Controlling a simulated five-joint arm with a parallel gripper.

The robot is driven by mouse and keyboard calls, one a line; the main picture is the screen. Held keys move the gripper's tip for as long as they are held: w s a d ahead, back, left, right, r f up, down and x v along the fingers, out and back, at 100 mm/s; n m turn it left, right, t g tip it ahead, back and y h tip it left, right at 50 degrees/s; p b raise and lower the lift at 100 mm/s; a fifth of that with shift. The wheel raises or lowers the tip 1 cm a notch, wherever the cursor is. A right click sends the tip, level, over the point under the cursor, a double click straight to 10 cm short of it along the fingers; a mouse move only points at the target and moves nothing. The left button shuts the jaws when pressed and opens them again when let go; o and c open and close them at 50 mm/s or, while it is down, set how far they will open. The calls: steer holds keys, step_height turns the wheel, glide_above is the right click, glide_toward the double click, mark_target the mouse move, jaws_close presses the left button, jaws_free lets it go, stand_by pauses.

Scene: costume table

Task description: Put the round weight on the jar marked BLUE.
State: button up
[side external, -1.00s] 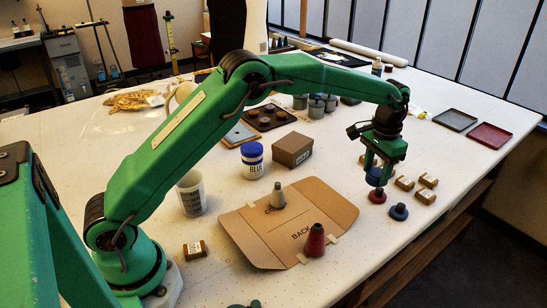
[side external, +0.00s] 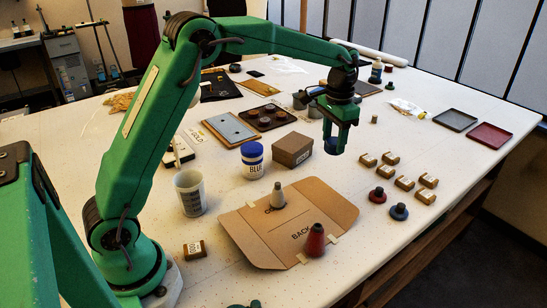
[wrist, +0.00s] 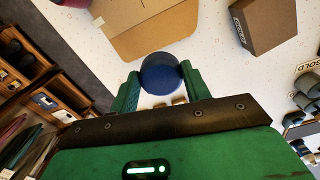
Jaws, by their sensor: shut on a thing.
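My gripper (side external: 334,146) is shut on a round blue weight (side external: 333,149) and holds it above the table. In the wrist view the round blue weight (wrist: 161,74) sits between the two green fingers (wrist: 160,85). The jar marked BLUE (side external: 252,165) stands upright to the left of my gripper. It is white with a blue lid (side external: 252,149), and nothing is on top of it. I do not make out the jar in the wrist view.
A brown box (side external: 292,150) stands between the jar and my gripper. A flat cardboard piece (side external: 345,212) bears grey and red cones. Red (side external: 377,195) and blue (side external: 399,211) knobbed pieces and several small brown blocks lie right.

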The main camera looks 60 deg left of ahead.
steer(key=s+a+r, duration=0.5)
steer(key=s+a, duration=0.5)
steer(key=s, duration=0.1)
glide_above(250, 147)
step_height(250, 147, down, 7)
steer(key=shift+f, duration=2.05)
steer(key=shift+f, duration=0.15)
steer(key=o, duration=1.2)
